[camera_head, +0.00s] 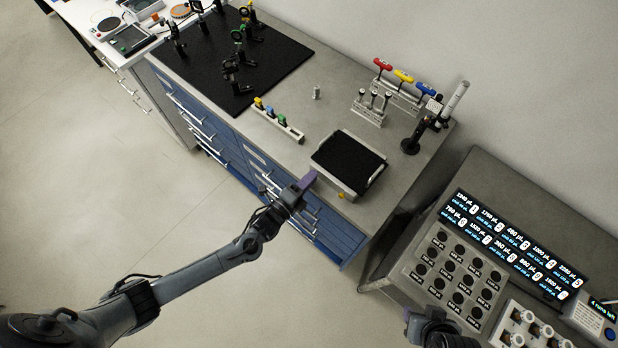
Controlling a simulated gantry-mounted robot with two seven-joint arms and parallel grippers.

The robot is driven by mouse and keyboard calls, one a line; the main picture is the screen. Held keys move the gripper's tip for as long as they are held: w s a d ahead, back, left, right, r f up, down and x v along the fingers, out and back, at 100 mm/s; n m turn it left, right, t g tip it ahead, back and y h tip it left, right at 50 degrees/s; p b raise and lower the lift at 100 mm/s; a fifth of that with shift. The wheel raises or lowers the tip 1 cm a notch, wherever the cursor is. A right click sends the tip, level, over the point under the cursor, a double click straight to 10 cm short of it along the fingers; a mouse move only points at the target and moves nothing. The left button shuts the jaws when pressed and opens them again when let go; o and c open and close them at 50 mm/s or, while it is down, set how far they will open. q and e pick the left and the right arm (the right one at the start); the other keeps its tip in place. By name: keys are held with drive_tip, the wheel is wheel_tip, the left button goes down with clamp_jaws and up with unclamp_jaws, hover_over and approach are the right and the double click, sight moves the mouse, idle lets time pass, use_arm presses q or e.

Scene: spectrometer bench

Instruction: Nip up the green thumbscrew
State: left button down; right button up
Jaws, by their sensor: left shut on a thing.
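My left gripper (302,185) is above the front edge of the grey bench (345,120), left of the black tray. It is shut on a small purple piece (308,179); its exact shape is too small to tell. Green-ringed optic mounts (238,36) stand on the black breadboard (285,65) at the back left. A green-topped piece (282,119) sits in a pale rail near the bench front. I cannot make out which green part is the thumbscrew. My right gripper (418,318) is low at the bottom edge, partly cut off, its jaws unclear.
The black tray (347,160) lies on the bench right of my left gripper. Red, yellow and blue T-handles (403,76) stand in a rack at the back. A dark post (411,143) stands at the right. A display panel (520,245) is on the right-hand bench.

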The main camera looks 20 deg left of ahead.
use_arm(q)
drive_tip(key=shift+m, duration=1.1)
drive_tip(key=c, duration=1.1)
unclamp_jaws()
